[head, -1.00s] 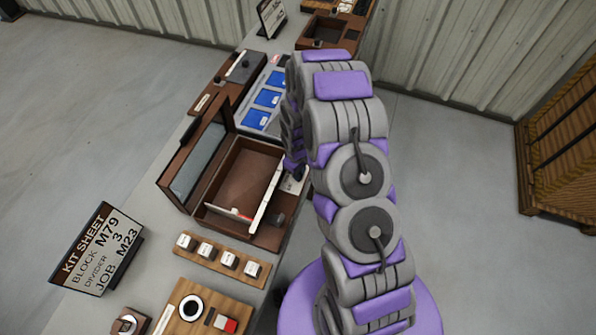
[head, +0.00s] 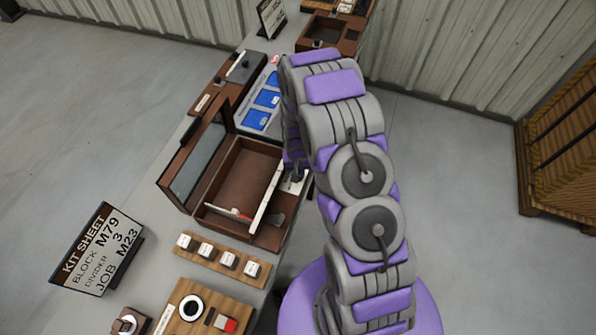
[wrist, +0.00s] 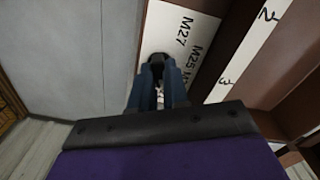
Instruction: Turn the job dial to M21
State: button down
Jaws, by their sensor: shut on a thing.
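In the wrist view my gripper (wrist: 160,88) is shut on the dark knob of the job dial (wrist: 165,68). The dial's white label plate (wrist: 170,28) reads M27 and M25, with another label starting with M partly hidden behind the fingers. I cannot tell which label the knob points to. In the head view the dial's white plate (head: 294,184) shows only in part at the right side of the open brown box (head: 232,172), and my arm hides most of the gripper. The kit sheet (head: 98,250) reads BLOCK M79, DIVIDER 3, JOB M23.
The box's glazed lid (head: 197,170) stands open on its left. A pale divider strip (head: 268,197) is in the box. Blue cards (head: 262,108) lie beyond it; white blocks on a wooden rack (head: 222,258) stand in front. Open floor lies right of the bench.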

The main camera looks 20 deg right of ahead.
jog(key=shift+w+r, duration=0.1)
jog(key=shift+w, duration=0.15)
dwell(0.3)
jog(key=c, duration=1.1)
grip_release()
jog(key=shift+s, duration=0.15)
notch_tip(320, 180, up, 17)
jog(key=shift+r+p, duration=0.1)
jog(key=shift+p, duration=0.3)
jog(key=shift+a, duration=0.1)
